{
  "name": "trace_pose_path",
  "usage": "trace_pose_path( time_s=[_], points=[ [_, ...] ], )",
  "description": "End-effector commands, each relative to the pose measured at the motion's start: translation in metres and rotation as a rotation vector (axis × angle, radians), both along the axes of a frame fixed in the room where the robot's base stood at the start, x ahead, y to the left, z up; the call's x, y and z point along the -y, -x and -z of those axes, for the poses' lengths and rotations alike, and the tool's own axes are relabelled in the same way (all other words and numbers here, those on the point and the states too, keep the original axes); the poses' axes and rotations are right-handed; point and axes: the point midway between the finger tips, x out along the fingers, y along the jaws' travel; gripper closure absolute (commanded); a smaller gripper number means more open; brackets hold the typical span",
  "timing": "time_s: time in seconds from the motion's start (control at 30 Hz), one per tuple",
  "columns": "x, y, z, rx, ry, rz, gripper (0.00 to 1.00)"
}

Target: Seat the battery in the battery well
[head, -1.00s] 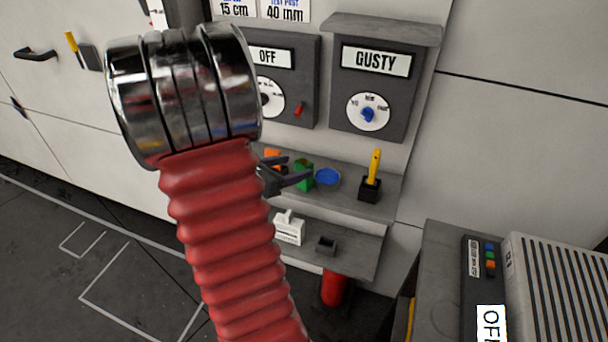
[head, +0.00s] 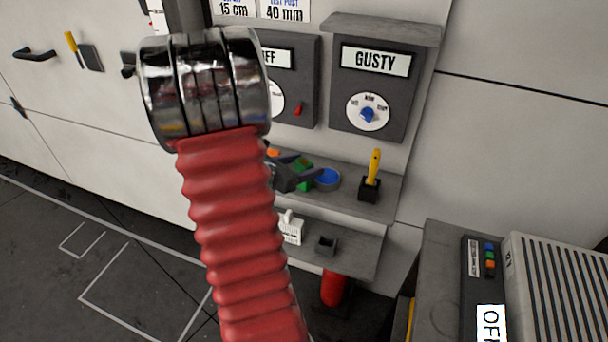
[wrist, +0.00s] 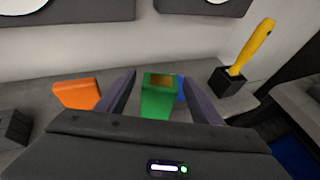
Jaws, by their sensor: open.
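A green block with a brownish top (wrist: 159,98), which looks like the battery, stands on the upper shelf. It also shows in the head view (head: 304,182), partly behind my gripper. My gripper (wrist: 161,74) is open, with one dark finger on each side of the block in the wrist view. I cannot tell whether the fingers touch it. A small dark open-topped holder (head: 327,244) on the lower shelf may be the battery well; I cannot tell for sure.
An orange block (wrist: 77,94) stands just left of my left finger. A white device (head: 291,228) sits on the lower shelf.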

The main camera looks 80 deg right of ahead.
Motion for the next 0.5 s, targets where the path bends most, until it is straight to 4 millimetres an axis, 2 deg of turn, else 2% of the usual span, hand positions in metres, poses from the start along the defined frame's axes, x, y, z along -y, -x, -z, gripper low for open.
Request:
trace_pose_path(
  time_s=[0.3,0.5],
  points=[
    [-0.0002,-0.0003,-0.0002,0.000,0.000,0.000,0.40],
    [-0.0002,-0.0005,-0.0003,0.000,0.000,-0.001,0.54]
  ],
)
